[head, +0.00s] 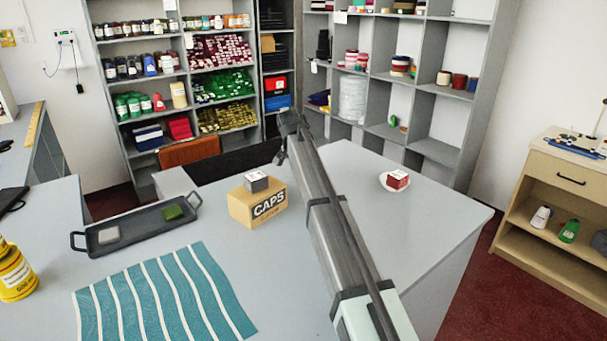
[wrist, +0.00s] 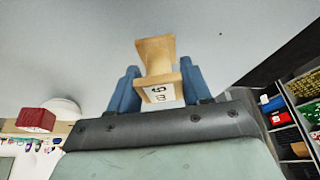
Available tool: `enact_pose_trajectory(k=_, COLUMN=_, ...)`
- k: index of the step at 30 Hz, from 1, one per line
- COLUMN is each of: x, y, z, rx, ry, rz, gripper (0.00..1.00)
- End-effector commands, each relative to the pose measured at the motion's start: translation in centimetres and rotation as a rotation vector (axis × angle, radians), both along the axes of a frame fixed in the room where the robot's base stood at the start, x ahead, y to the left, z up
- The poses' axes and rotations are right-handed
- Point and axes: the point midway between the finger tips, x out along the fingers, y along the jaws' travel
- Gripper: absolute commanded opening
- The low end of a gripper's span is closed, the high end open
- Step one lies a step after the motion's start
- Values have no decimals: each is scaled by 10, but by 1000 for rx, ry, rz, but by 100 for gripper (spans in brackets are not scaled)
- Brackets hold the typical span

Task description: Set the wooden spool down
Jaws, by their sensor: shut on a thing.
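The wooden spool (wrist: 155,54) is pale wood with flared ends, and the end facing the camera bears a white label with dark marks. My gripper (wrist: 160,78) is shut on it, with one blue finger on each side. In the wrist view the grey counter (wrist: 75,50) lies behind the spool; I cannot tell whether the spool touches it. In the head view my arm reaches over the counter (head: 300,290) to its far side, and the spool is hidden there.
A cardboard box (head: 243,207) carries a grey block (head: 256,182). A red block (head: 397,180) sits on a white dish (head: 385,187) at the right. A dark tray (head: 150,222), a teal striped cloth (head: 165,300) and a yellow tin (head: 14,275) are at the left.

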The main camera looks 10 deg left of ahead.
Motion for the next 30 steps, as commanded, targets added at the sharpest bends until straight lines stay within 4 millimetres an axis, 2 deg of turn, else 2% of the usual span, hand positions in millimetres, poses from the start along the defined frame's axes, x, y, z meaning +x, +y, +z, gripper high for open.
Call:
enact_pose_trajectory(k=3, x=-1, y=0, z=-16, rx=-1, ry=1, rz=1, gripper=14)
enact_pose_trajectory(k=6, x=0, y=0, z=-23, rx=0, ry=0, rz=1, gripper=14)
enact_pose_trajectory(k=17, x=0, y=0, z=-26, rx=0, ry=0, rz=0, gripper=14)
enact_pose_trajectory(k=18, x=0, y=0, z=-26, rx=0, ry=0, rz=0, gripper=49)
enact_pose_trajectory(k=26, x=0, y=0, z=-26, rx=0, ry=0, rz=0, gripper=74)
enact_pose_trajectory(k=30, x=0, y=0, z=-26, rx=0, ry=0, rz=0, gripper=74)
